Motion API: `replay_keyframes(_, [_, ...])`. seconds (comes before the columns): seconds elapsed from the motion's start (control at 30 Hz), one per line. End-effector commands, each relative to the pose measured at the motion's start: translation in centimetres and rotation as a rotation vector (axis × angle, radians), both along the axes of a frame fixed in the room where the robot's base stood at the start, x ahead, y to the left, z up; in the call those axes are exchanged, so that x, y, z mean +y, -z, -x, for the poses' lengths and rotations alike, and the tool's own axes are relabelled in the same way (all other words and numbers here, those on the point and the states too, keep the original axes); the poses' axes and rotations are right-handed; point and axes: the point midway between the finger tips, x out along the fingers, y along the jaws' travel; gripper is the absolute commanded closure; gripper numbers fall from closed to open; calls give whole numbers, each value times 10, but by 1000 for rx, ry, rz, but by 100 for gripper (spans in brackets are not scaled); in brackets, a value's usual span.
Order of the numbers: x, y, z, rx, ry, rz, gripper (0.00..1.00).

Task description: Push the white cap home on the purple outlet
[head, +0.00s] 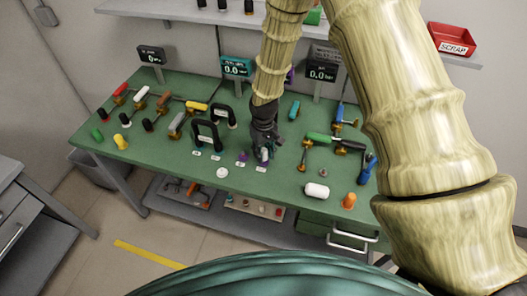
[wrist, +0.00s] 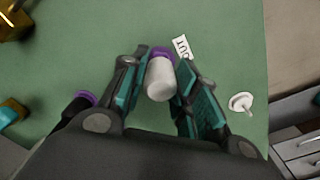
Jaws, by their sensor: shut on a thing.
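The white cap (wrist: 160,79) is between the two fingers of my gripper (wrist: 158,84) in the wrist view, and the fingers are shut on it. Purple of the outlet (wrist: 160,52) shows at the cap's far end. The cap is in line with it; I cannot tell whether a gap is left between them. In the head view my gripper (head: 264,148) points down at the front middle of the green table, and the white cap (head: 264,154) shows small at its tip. The outlet is mostly hidden there by the fingers.
A black piece with a purple ring (wrist: 87,97) lies left of my gripper. A white disc with a stem (wrist: 241,102) is to the right, near the table edge. A black-framed handle (head: 207,135) stands to the left, and a white cylinder (head: 316,190) lies to the right.

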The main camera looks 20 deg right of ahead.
Motion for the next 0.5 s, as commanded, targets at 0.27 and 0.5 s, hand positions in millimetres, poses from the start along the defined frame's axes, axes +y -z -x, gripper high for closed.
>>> replay_keyframes(0.27, [0, 7, 1, 1, 0, 0, 90])
replay_keyframes(0.5, [0, 11, 1, 2, 0, 0, 90])
